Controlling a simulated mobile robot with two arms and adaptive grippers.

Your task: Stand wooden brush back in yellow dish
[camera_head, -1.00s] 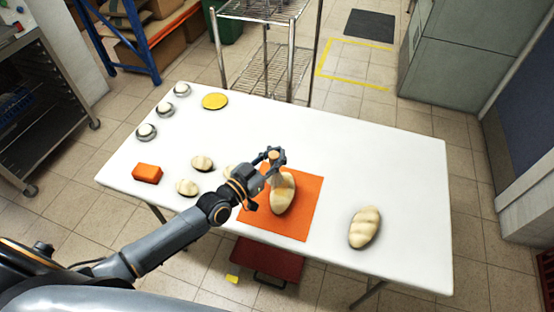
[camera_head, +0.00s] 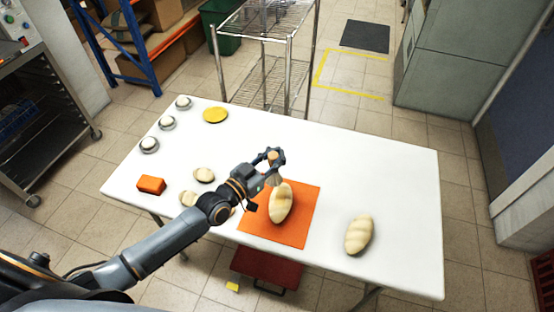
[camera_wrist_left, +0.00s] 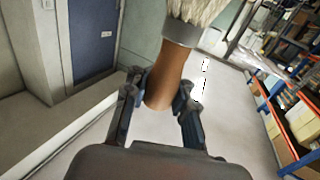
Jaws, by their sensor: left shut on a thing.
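My left gripper (camera_head: 272,160) is above the orange mat, at the far end of the loaf. It is shut on the wooden handle of the brush (camera_head: 273,178). In the left wrist view the brush's brown handle (camera_wrist_left: 168,80) sits between the two fingers (camera_wrist_left: 160,92), with a grey collar and pale bristles toward the top of the picture. In the head view the bristles point down close to the loaf; I cannot tell if they touch it. The yellow dish (camera_head: 215,115) lies flat at the table's far left. My right gripper is not in view.
A loaf (camera_head: 281,204) lies on the orange mat (camera_head: 305,215), another loaf (camera_head: 358,235) at right. Small rolls (camera_head: 204,175) and an orange block (camera_head: 151,185) lie at left. Several small dishes with white contents (camera_head: 149,145) line the left edge. The white table's (camera_head: 375,170) right half is mostly clear.

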